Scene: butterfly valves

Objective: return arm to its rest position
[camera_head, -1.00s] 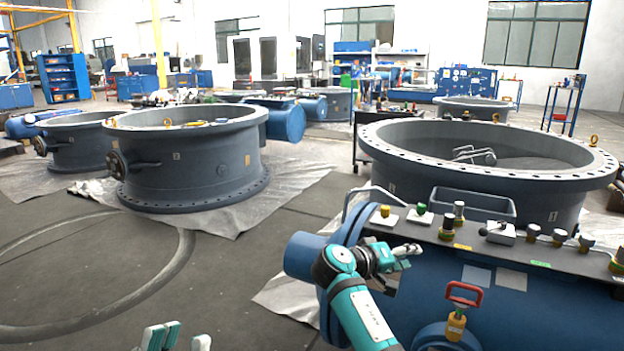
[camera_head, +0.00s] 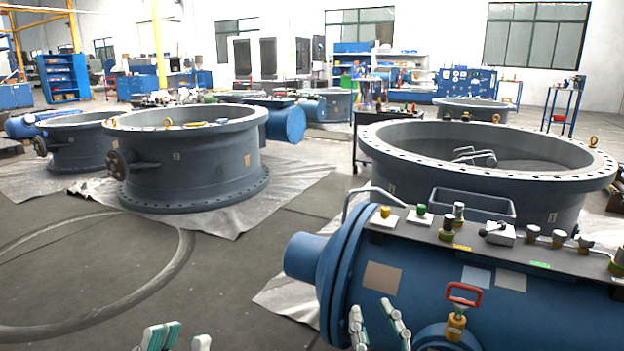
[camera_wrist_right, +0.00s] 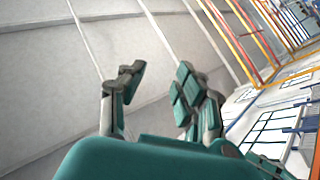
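My right gripper (camera_head: 378,326) shows only its teal and grey fingers at the bottom edge of the head view. They overlap the front of the blue valve body (camera_head: 430,285) in the picture, and nothing is between them. In the right wrist view the right gripper (camera_wrist_right: 152,88) has its two fingers spread apart and empty. My left gripper (camera_head: 183,338) shows only its fingertips at the bottom edge, left of the valve body. They are apart with nothing between them. Both forearms are out of view.
A dark panel (camera_head: 470,235) on the valve body carries several knobs and fittings. A red-handled brass valve (camera_head: 457,318) stands out from the body's front, right of my right gripper. Large grey valve rings (camera_head: 200,175) stand further back.

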